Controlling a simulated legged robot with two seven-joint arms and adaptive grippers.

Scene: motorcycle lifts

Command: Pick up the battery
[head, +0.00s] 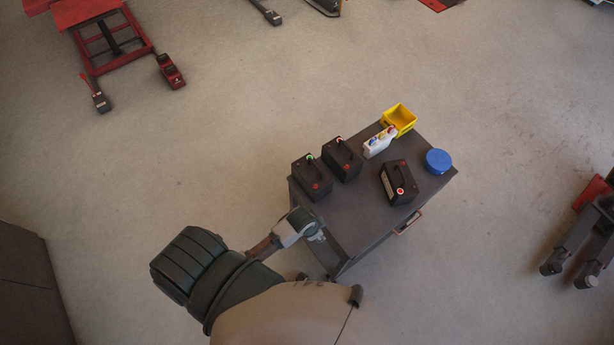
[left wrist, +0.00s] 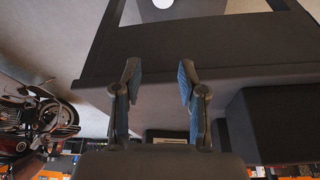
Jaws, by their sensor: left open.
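A black box-like block (left wrist: 272,122) is right of the fingers. My right gripper is not visible.
The cart also holds a yellow bin (head: 399,118), a white container (head: 379,143) with coloured tops and a blue round item (head: 438,161). A cart handle (head: 408,222) sticks out at the right side. A red lift (head: 110,35) stands far left. Open floor surrounds the cart.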

